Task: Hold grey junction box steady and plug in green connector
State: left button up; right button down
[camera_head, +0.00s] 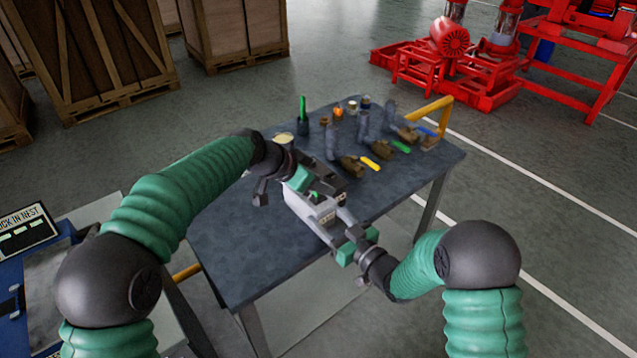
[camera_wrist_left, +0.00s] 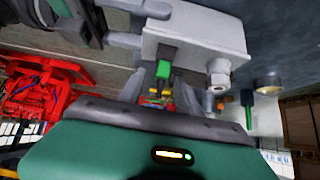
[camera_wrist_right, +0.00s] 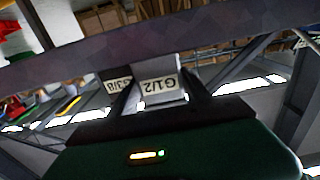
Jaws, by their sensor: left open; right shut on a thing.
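The grey junction box (camera_head: 318,207) is on the dark table, and it also shows large in the left wrist view (camera_wrist_left: 200,38). My right gripper (camera_head: 342,233) is shut on its near end. The labelled face of the box (camera_wrist_right: 158,86) shows between the dark fingers in the right wrist view. The green connector (camera_wrist_left: 165,62) stands at the face of the box beside a grey fitting (camera_wrist_left: 218,72). It looks inserted, but its depth is hard to tell. My left gripper (camera_head: 304,188) is open, close to the connector and apart from the box.
Several brown connectors with yellow (camera_head: 370,163), green and blue ends lie on the far right of the table (camera_head: 245,255). A cup with a green stick (camera_head: 302,118) stands behind the box. The front left of the table is clear. Wooden crates (camera_head: 235,30) stand beyond.

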pick_arm(q)
jog(key=shift+r, duration=0.1)
jog(key=v, duration=1.1)
jog(key=shift+s+a+r, duration=0.15)
jog(key=shift+a+r, duration=0.1)
pick_arm(e)
jog(key=shift+c, duration=2.1)
grip_release()
